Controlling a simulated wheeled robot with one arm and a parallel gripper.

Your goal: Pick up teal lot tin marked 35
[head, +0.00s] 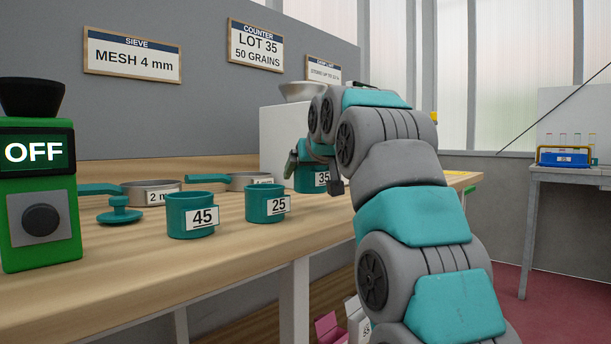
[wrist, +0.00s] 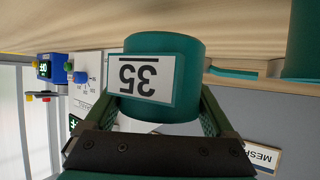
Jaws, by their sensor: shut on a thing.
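The teal tin marked 35 (wrist: 142,77) is between the two fingers of my gripper (wrist: 163,103) in the wrist view, with its white label facing the camera upside down. My gripper is shut on it. In the head view the same tin (head: 310,182) is partly hidden behind my gripper (head: 313,172) and arm. It looks upright; I cannot tell whether its base touches the bench. Two other teal tins, marked 45 (head: 190,226) and 25 (head: 258,213), stand to its left on the wooden bench (head: 120,262).
A teal lid with a knob (head: 119,213) lies left of the tins. Sieves with teal handles (head: 163,186) lie behind them. A green machine reading OFF (head: 38,200) stands at far left. A white counter box (head: 285,135) stands behind the held tin. The bench front is clear.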

